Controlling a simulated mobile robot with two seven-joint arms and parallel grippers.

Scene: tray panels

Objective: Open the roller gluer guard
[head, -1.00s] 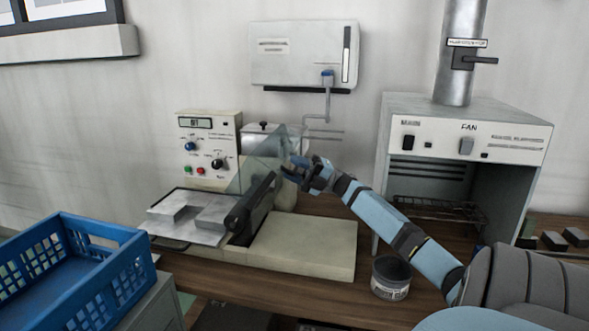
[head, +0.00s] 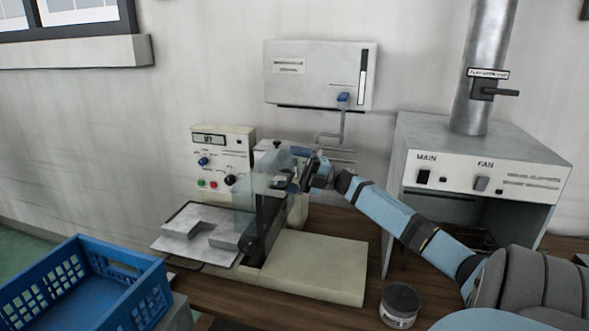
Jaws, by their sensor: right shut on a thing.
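The roller gluer (head: 310,268) stands on the wooden bench, with its control panel (head: 222,160) at the back left. Its clear guard (head: 245,205) stands raised and roughly upright over the dark roller area. My right gripper (head: 284,174) is at the upper part of the guard, shut on it; the exact contact is small and partly hidden by the fingers. Grey metal pieces (head: 190,225) lie on the gluer's infeed plate (head: 178,252) to the left. My left gripper is not in view.
A blue crate (head: 150,290) stands at the front left. A lidded pot (head: 400,302) sits on the bench below my right forearm. The fan cabinet (head: 490,160) stands at the right, and a white wall box (head: 318,75) hangs behind.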

